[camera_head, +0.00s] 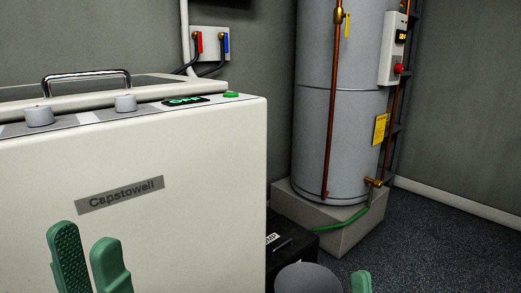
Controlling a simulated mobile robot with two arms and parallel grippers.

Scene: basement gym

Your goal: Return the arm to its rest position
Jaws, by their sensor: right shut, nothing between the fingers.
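My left gripper (90,265) is at the lower left, in front of the white machine's front panel. Its two green fingers point up, stand apart and have nothing between them. I cannot tell whether they touch the panel. My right gripper (361,282) shows only as a green fingertip at the bottom edge, right of centre. It is shut with nothing held. The rest of it is below the picture, and both arms are mostly out of view.
A white top-loading machine (215,170) labelled Capstowell fills the left, with a chrome lid handle (86,77). A grey tank (340,135) stands on a block (345,235) behind. A black box (290,243) lies beside the machine. Open dark floor (440,245) is at right.

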